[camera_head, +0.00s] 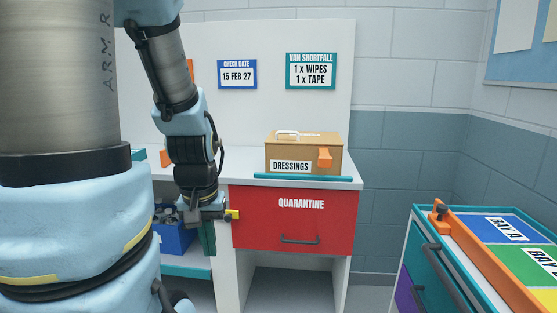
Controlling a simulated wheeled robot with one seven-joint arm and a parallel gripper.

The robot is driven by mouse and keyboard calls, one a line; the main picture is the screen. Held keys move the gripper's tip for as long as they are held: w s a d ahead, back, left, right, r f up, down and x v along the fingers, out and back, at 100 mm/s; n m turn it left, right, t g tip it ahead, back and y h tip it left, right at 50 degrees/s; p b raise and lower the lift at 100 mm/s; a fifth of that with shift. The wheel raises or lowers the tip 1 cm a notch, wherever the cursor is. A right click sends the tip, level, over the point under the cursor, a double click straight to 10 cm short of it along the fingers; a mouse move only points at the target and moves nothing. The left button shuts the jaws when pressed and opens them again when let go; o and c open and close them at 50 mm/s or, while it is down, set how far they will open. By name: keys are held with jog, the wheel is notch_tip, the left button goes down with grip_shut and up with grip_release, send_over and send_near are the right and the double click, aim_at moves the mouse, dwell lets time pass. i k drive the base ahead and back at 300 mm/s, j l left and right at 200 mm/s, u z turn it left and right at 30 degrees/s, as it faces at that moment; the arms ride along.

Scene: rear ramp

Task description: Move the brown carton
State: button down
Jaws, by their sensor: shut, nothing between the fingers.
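The brown carton (307,158) stands upright at the right end of the white counter. It has a white "DRESSINGS" label on its front, an orange piece at the front right and a pale handle on top. My gripper (208,248) points down, shut and empty, in front of the counter's left part. It is left of and lower than the carton, clearly apart from it.
A teal strip (302,179) runs along the counter edge below the carton. A red "QUARANTINE" drawer (285,221) is shut. A blue bin (170,241) sits on a lower shelf behind my gripper. A trolley with coloured bays (497,229) stands at right.

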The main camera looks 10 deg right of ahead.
aim_at(284, 159)
jog(key=i+l+u, duration=0.15)
jog(key=i, duration=0.3)
jog(key=i+l+u, duration=0.2)
jog(key=i+l, duration=0.15)
jog(key=i, duration=0.05)
